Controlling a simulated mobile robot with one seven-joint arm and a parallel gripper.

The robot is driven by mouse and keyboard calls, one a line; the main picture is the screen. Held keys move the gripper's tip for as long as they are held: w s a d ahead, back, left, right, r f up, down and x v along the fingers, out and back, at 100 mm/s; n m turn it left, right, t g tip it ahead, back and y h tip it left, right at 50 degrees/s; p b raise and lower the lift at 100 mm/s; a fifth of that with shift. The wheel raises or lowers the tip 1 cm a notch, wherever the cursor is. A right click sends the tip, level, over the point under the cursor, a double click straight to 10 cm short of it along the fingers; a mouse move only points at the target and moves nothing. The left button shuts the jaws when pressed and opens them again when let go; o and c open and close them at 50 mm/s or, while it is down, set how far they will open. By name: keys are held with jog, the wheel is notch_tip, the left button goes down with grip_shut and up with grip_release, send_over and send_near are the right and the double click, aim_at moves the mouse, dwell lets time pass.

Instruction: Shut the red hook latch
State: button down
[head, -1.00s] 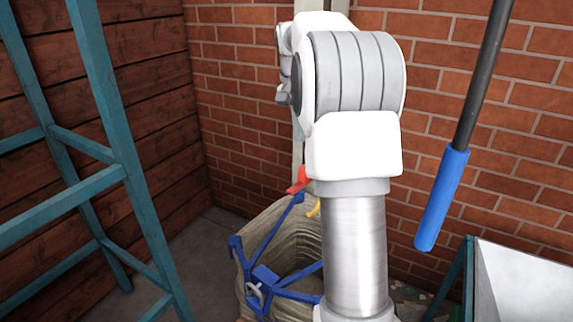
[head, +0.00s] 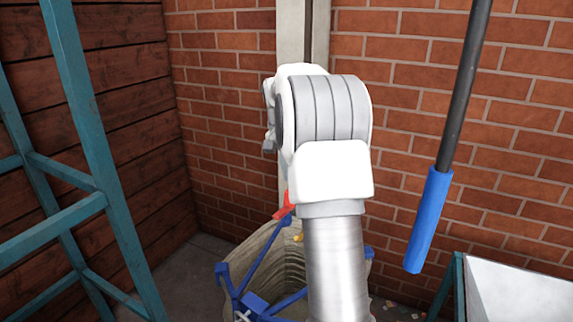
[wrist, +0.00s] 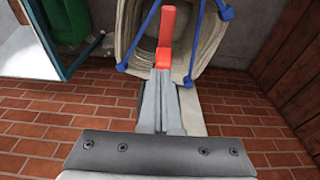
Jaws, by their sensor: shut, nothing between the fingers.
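The red hook latch (head: 282,210) shows in the head view as a small red piece at the left edge of my arm, above a blue strap of the bag. In the wrist view the red latch (wrist: 166,35) is a bent red bar just beyond my fingertips. My gripper (wrist: 163,74) is shut and empty, its grey fingers pointing at the lower end of the latch. I cannot tell whether they touch it. In the head view my arm hides the gripper and most of the latch's mounting.
A pale post (head: 291,40) stands against the brick wall. A teal frame (head: 88,130) is at left.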

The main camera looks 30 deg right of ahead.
jog(key=x, duration=0.6)
jog(key=shift+s+a+f, duration=0.25)
jog(key=shift+a+f, duration=0.05)
jog(key=shift+a, duration=0.05)
jog(key=shift+a+f, duration=0.15)
jog(key=shift+f, duration=0.65)
jog(key=shift+s+f+b, duration=0.1)
jog(key=shift+f+b, duration=0.05)
jog(key=shift+b, duration=0.15)
jog(key=shift+a+f+b, duration=0.1)
jog(key=shift+b, duration=0.25)
jog(key=shift+a+b, duration=0.1)
jog(key=shift+b, duration=0.2)
